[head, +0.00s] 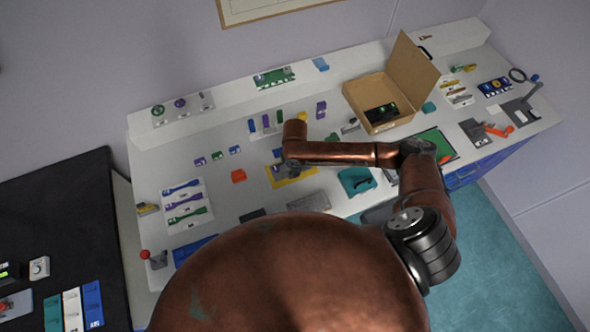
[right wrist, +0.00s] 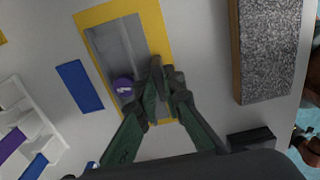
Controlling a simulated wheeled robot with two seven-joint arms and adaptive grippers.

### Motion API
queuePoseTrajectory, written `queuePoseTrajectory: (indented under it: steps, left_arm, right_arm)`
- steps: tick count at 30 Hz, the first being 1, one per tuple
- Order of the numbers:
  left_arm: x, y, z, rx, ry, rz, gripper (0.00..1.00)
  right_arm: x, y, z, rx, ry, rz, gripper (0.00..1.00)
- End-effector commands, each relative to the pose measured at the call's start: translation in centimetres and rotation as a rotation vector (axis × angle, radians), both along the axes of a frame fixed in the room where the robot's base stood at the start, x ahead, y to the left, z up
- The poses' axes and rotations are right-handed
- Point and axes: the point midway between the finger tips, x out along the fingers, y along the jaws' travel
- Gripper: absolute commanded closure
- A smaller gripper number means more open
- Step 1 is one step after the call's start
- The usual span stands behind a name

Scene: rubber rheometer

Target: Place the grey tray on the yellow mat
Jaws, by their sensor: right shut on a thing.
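The yellow mat (head: 301,176) lies on the white bench in the head view, partly under my right gripper (head: 284,170). In the right wrist view, the yellow mat (right wrist: 154,32) shows as a frame around the grey tray (right wrist: 112,48). The tray is within the mat's outline; I cannot tell whether it rests on it or is just above. A purple round piece (right wrist: 123,87) sits at the tray's left side. My right gripper (right wrist: 166,77) is shut at the tray's right edge, its fingertips close together and hiding that edge. My left gripper is not in view.
A blue flat block (right wrist: 79,86) lies left of the mat. A grey speckled block (right wrist: 268,50) lies to its right.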

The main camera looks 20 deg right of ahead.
Motion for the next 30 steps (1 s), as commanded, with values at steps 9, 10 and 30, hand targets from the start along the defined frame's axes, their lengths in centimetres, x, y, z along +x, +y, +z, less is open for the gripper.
queuePoseTrajectory:
  steps: [9,10,30]
  left_arm:
    - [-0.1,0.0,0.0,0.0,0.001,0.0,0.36]
    - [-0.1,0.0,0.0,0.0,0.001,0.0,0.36]
    - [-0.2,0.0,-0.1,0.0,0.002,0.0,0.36]
  right_arm:
    - [0.1,0.0,-0.2,0.0,-0.002,0.0,1.0]
    - [0.0,0.0,-0.3,0.0,-0.001,0.0,0.9]
    - [0.2,0.0,1.2,0.001,-0.005,0.001,0.74]
